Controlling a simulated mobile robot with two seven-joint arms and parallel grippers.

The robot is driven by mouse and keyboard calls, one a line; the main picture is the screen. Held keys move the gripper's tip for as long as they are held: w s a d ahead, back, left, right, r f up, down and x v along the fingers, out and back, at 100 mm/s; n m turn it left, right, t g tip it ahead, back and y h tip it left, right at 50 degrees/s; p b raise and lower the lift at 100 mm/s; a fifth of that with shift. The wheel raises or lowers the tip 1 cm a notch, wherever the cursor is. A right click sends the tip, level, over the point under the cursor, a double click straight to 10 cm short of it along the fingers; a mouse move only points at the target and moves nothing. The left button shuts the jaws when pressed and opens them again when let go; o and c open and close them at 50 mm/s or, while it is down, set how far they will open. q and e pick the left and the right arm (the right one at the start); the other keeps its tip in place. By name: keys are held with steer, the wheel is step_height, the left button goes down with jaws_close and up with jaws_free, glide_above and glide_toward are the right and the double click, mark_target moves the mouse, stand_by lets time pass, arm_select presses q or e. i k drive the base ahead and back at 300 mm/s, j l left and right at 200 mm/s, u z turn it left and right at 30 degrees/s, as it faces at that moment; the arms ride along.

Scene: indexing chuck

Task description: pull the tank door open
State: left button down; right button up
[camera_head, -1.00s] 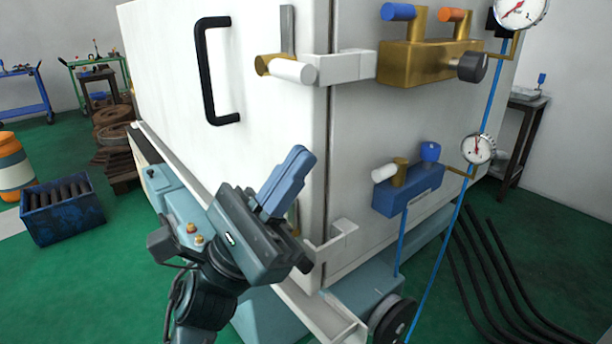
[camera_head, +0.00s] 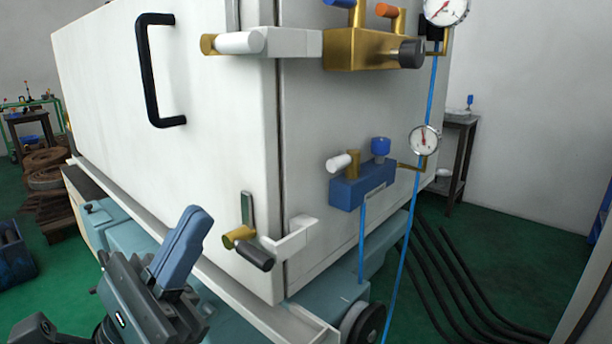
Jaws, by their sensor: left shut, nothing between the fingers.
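The white tank door (camera_head: 205,130) fills the left face of the big white tank and looks closed against the body at the corner seam. An upper latch (camera_head: 240,43) with a white grip and a lower latch (camera_head: 249,250) with a dark grip sit at the door's right edge, by white brackets. My left gripper (camera_head: 183,246) is at the lower left, below the handle and left of the lower latch, with its blue fingers shut and empty. It appears apart from the door. My right gripper is not in view.
A brass valve block (camera_head: 365,50), a blue valve block (camera_head: 361,186) and gauges (camera_head: 424,139) stick out of the tank's right face. Black hoses (camera_head: 440,270) lie on the green floor at right. A blue crate (camera_head: 14,258) stands at far left.

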mark_target(176, 128)
steer(key=k+j, duration=0.7)
steer(key=j, duration=0.15)
